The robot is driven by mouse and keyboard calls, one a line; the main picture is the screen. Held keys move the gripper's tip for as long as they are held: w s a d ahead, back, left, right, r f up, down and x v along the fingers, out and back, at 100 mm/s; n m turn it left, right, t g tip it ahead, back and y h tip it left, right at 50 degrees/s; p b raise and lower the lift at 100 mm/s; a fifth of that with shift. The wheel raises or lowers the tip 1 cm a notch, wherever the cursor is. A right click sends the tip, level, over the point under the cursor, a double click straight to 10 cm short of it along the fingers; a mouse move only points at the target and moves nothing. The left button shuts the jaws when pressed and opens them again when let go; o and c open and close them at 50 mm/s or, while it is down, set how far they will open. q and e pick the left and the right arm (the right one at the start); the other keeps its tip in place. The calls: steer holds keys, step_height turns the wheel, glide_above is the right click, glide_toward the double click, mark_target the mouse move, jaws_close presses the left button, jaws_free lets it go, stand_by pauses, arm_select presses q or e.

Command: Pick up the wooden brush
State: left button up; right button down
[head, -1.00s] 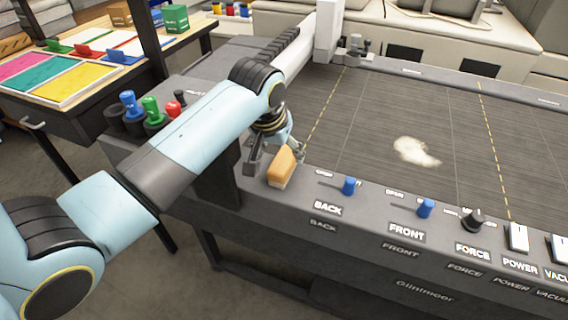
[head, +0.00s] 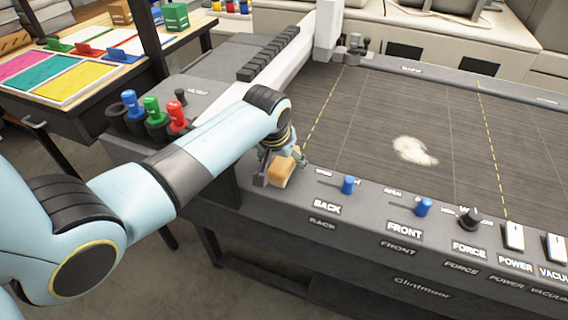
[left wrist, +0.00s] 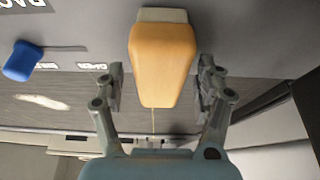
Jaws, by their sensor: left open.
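The wooden brush (head: 282,171) has an orange-tan wooden body and a pale bristle edge. It rests on the dark front panel of the machine, left of the BACK label. In the left wrist view the brush (left wrist: 162,58) lies between the two fingers, with a gap on each side. My left gripper (head: 280,160) is open around the brush; its fingers (left wrist: 160,92) do not appear to touch it. In the head view the gripper partly hides the brush's far end. My right gripper is in neither view.
Blue knobs (head: 348,185), a black FORCE knob (head: 470,218) and white switches (head: 514,236) line the panel to the right. A pale heap (head: 414,150) lies on the dark bed. Blue, green and red handled tools (head: 155,112) stand at left.

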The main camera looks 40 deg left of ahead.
arm_select(q)
steer(key=shift+f, duration=0.15)
stand_by(0.3)
steer(key=c, duration=1.3)
